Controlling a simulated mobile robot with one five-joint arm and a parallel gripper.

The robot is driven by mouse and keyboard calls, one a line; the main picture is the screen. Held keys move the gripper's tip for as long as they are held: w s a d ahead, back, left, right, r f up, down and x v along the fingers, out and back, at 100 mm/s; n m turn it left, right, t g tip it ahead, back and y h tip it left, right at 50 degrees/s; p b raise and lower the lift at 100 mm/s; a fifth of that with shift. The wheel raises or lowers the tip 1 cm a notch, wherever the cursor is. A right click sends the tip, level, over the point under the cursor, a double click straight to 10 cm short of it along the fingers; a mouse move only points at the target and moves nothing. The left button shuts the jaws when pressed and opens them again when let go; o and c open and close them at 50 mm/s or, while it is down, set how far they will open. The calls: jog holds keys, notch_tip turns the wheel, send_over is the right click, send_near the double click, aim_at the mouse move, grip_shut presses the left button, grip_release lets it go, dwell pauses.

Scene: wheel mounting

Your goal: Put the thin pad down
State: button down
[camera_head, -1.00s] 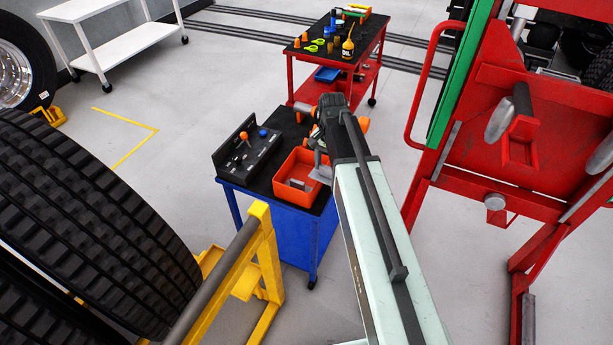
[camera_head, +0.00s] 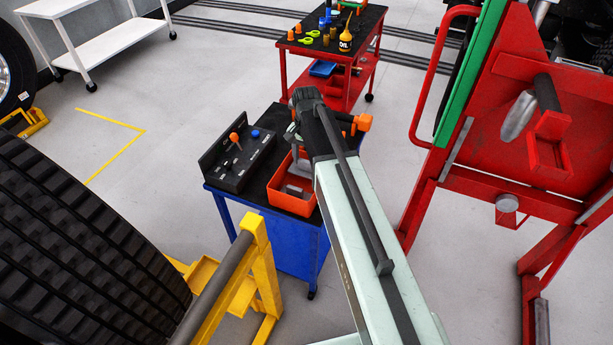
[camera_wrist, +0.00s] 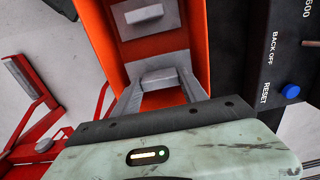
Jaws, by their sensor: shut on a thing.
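The thin pad (camera_wrist: 158,79) looks like a small light grey piece between my fingertips in the wrist view. My gripper (camera_wrist: 157,85) is shut on it, over or inside the orange bin (camera_wrist: 93,35); I cannot tell whether the pad touches the bin floor. Another grey piece with a paler raised block (camera_wrist: 143,16) lies in the bin beyond my fingers. In the head view the orange bin (camera_head: 285,205) stands on the blue cart, with my gripper at its back part, mostly hidden by my arm.
A black panel (camera_head: 240,160) with orange and blue knobs stands left of the bin on the blue cart (camera_head: 285,245). A red tool cart (camera_head: 330,85) is behind. A large tyre (camera_head: 80,240) and yellow stand (camera_head: 262,265) are front left; a red frame (camera_head: 520,130) is right.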

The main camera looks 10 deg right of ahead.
aim_at(306, 170)
notch_tip(306, 170, down, 4)
jog(key=b, duration=0.4)
jog(key=shift+r, duration=0.25)
jog(key=shift+f, duration=0.15)
jog(key=c, duration=0.6)
grip_release()
notch_tip(306, 170, up, 13)
jog(key=p, duration=1.2)
jog(key=shift+s+d+f+p, duration=0.1)
jog(key=shift+f+p, duration=0.1)
jog(key=shift+p, duration=0.2)
jog(key=s+n, duration=0.2)
jog(key=s, duration=0.2)
jog(key=s+n, duration=0.3)
jog(key=s, duration=0.2)
jog(key=s+n, duration=0.2)
jog(key=s, duration=0.3)
jog(key=shift+s+f, duration=0.15)
jog(key=shift+s, duration=0.1)
